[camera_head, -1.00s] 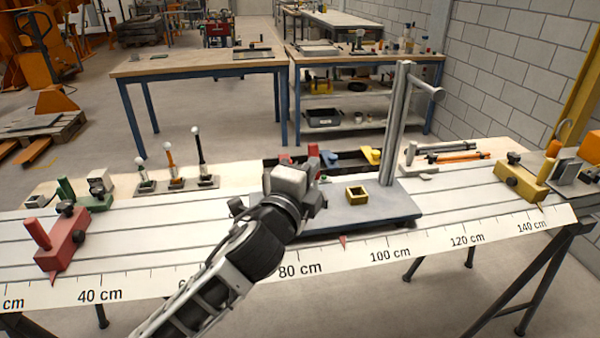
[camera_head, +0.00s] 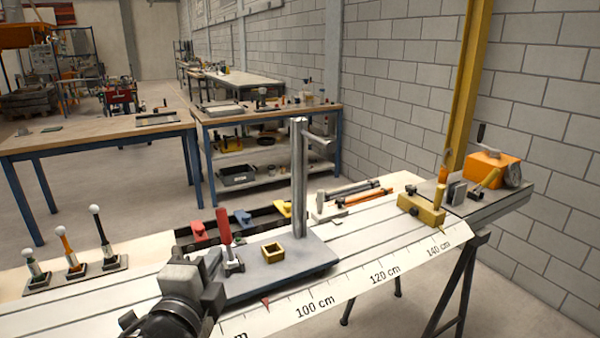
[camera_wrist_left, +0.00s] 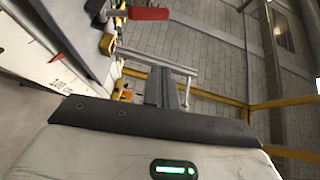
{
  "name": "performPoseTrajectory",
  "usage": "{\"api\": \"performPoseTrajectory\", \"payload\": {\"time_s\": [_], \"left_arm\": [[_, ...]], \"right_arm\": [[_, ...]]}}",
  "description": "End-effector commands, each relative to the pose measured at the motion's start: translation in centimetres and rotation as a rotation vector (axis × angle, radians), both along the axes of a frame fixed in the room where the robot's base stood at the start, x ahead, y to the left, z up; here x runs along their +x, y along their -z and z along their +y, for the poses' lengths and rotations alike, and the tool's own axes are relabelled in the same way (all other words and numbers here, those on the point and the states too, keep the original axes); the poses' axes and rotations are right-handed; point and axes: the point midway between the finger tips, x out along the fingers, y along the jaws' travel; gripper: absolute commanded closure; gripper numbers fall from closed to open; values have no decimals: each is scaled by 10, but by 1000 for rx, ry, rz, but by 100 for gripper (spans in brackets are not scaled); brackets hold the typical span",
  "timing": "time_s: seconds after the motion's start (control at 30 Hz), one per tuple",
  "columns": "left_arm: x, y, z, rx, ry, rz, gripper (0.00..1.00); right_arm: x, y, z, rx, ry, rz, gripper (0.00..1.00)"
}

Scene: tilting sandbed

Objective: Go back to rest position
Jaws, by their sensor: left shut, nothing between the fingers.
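My left gripper (camera_head: 216,283) shows at the lower left of the head view. It is shut and empty, over the near side of the long white slotted bench (camera_head: 95,315). It is just left of a blue-grey base plate (camera_head: 285,283) that carries a grey upright post (camera_head: 299,185), a small yellow square block (camera_head: 273,253) and a red-handled clamp (camera_head: 224,226). My right gripper is not in view.
A centimetre scale (camera_head: 345,297) runs along the bench's front edge. Several ball-topped stands (camera_head: 70,255) are at the left. A yellow stop (camera_head: 421,209) and an orange device (camera_head: 492,170) stand at the right end. Open floor lies in front of the bench's right part.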

Motion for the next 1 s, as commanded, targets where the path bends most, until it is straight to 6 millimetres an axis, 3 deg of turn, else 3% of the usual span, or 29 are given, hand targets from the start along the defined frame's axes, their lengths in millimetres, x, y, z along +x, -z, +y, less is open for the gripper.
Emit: {"api": "performPoseTrajectory", "payload": {"time_s": [0.13, 0.2, 0.3, 0.43, 0.5, 0.63, 1.0], "left_arm": [[-27, 94, -11, -328, 14, 223, 100], [-50, 142, -16, -528, -8, 341, 100], [-90, 200, -23, -808, -77, 484, 100], [-141, 254, -28, -1104, -199, 614, 100], [-162, 272, -30, -1217, -258, 654, 100], [-184, 289, -31, -1332, -324, 689, 100], [-187, 291, -31, -1354, -335, 693, 100]], "right_arm": [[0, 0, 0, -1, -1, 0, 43], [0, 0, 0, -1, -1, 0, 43], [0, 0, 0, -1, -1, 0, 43], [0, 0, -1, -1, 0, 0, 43], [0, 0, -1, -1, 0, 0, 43], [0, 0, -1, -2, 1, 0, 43], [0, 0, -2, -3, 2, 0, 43]]}}
